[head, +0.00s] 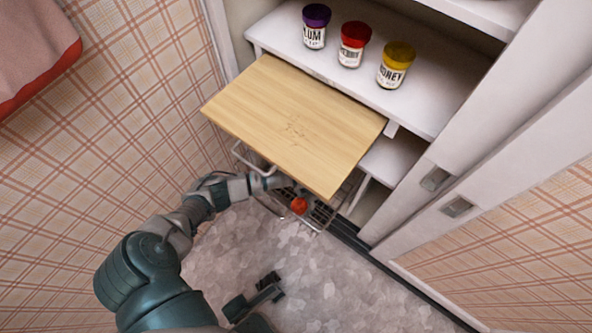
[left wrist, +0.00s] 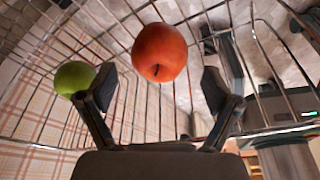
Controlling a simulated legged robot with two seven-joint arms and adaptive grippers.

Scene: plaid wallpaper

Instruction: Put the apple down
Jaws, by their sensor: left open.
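A red apple (head: 299,205) shows in the wire basket (head: 322,228) below the wooden board. In the left wrist view the red apple (left wrist: 160,52) sits just beyond and between the fingertips of my left gripper (left wrist: 160,85), with a gap on both sides. The left gripper is open. In the head view my left gripper (head: 285,186) is partly hidden by the board's edge, inside the basket area. A green apple (left wrist: 74,78) lies left of the fingers in the left wrist view. A dark jaw-like part of mine (head: 265,290), perhaps my right gripper, shows low in the head view.
The pulled-out wooden board (head: 290,120) overhangs the basket. Above it, a white shelf (head: 420,115) holds a purple-lidded jar (head: 315,30), a red-lidded jar (head: 353,45) and a yellow-lidded honey jar (head: 395,68). Cabinet doors stand right. The stone-patterned floor (head: 340,285) is open in front.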

